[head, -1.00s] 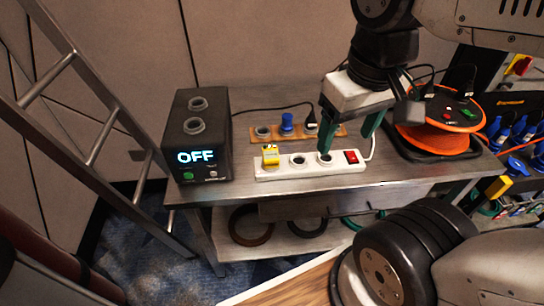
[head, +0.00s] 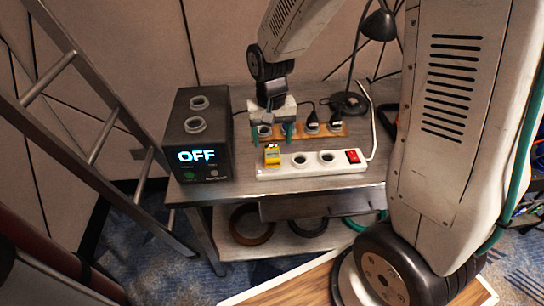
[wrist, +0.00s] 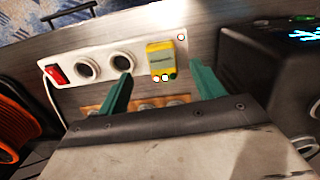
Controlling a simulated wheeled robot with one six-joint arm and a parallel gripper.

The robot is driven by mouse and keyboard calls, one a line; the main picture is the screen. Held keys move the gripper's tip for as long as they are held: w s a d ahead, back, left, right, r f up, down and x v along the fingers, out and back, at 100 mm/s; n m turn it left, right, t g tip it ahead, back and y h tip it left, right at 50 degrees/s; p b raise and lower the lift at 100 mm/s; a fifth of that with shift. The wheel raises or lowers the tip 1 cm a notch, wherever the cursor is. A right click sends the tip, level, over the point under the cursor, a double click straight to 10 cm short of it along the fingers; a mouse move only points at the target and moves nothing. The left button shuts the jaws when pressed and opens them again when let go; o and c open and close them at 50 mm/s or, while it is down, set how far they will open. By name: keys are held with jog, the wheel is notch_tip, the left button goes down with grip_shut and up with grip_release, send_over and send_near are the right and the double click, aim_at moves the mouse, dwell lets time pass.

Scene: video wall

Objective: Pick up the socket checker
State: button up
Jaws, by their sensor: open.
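The socket checker, a small yellow block with a grey display, is plugged into the left end of the white power strip (head: 342,168). The socket checker (head: 272,155) also shows in the wrist view (wrist: 160,58). My gripper (head: 271,140) is open and empty, with green fingers pointing down just above and behind the checker. In the wrist view its fingertips (wrist: 160,76) lie to either side of the yellow block, which appears between and slightly beyond them. I cannot tell whether any finger touches it.
The black box (head: 196,130) reading OFF stands close on the left. A wooden socket strip (head: 330,130) with plugs lies behind the power strip, partly hidden by my gripper. A black lamp (head: 378,25) stands behind at right. The metal bench's front edge (head: 300,187) is clear.

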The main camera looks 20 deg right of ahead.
aim_at(272, 151)
jog(key=shift+w+m+t, duration=0.3)
jog(key=shift+w, duration=0.05)
jog(key=shift+f, duration=0.35)
notch_tip(272, 151, down, 7)
jog(key=shift+w+d+r, duration=0.1)
jog(key=shift+r, duration=0.05)
jog(key=c, duration=1.3)
jog(key=shift+o, duration=0.2)
jog(key=shift+r, duration=0.1)
